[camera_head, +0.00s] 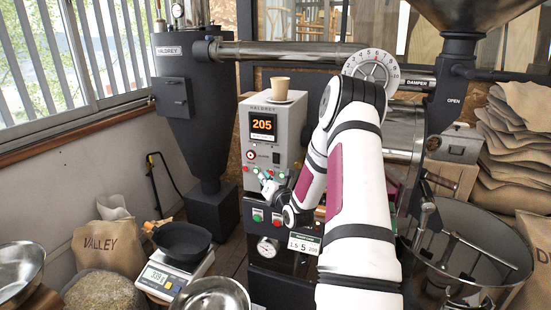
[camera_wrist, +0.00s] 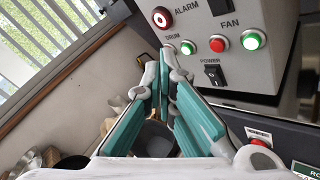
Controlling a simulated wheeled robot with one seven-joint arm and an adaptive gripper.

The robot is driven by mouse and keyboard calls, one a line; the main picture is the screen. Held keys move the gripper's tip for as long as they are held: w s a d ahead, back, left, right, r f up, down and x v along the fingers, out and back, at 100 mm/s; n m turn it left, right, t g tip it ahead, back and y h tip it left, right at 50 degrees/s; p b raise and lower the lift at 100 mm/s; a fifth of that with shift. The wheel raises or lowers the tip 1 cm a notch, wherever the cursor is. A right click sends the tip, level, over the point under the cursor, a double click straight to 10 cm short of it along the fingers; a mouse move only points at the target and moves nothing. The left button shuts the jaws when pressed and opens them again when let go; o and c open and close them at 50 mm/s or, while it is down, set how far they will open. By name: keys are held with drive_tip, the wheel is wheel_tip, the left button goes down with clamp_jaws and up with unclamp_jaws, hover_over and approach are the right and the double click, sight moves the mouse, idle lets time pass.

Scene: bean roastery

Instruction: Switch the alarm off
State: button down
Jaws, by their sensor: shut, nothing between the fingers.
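The roaster's grey control box (camera_head: 287,110) carries the alarm control (camera_head: 252,155), a small round part with a red centre, below the orange 205 display (camera_head: 262,124). In the wrist view the alarm control (camera_wrist: 163,18) is a dark red ring with a pale centre, left of the ALARM label. My gripper (camera_head: 268,186) is in front of the lower part of the box in the head view. In the wrist view my gripper (camera_wrist: 160,62) has teal-padded fingers together and empty, their tips just below the alarm control. I cannot tell whether they touch the panel.
A green lamp (camera_wrist: 187,47), red lamp (camera_wrist: 217,44), green lamp (camera_wrist: 254,40) and black power rocker (camera_wrist: 213,75) are close by. A paper cup (camera_head: 280,88) stands on the box. A scale (camera_head: 172,277) with a black pan (camera_head: 182,241) stands lower left.

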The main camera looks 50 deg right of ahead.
sight(274, 163)
drive_tip(key=shift+w+d+r+b, duration=0.15)
drive_tip(key=shift+w+d+b, duration=0.35)
drive_tip(key=shift+d, duration=0.8)
drive_tip(key=shift+w+d+r+b, duration=0.25)
drive_tip(key=shift+w+d, duration=0.35)
drive_tip(key=shift+d, duration=0.7)
drive_tip(key=shift+w+d+r+b, duration=0.1)
drive_tip(key=shift+w+d+b, duration=0.4)
drive_tip(key=shift+d, duration=0.8)
drive_tip(key=shift+w, duration=0.1)
drive_tip(key=shift+w+d+r, duration=0.1)
drive_tip(key=shift+d, duration=0.25)
drive_tip(key=shift+w+d+b, duration=0.1)
drive_tip(key=shift+d+b, duration=0.15)
drive_tip(key=shift+b, duration=0.1)
drive_tip(key=shift+s+a, duration=0.25)
drive_tip(key=shift+a, duration=0.4)
drive_tip(key=shift+a, duration=0.1)
drive_tip(key=shift+s+a+f+p, duration=0.15)
drive_tip(key=shift+s+a, duration=0.2)
drive_tip(key=shift+a, duration=0.4)
drive_tip(key=shift+s+a+f+p, duration=0.1)
drive_tip(key=shift+s+a, duration=0.2)
drive_tip(key=shift+a, duration=0.4)
drive_tip(key=shift+s+a+f+p, duration=0.15)
drive_tip(key=shift+s+a, duration=0.2)
drive_tip(key=shift+a, duration=0.4)
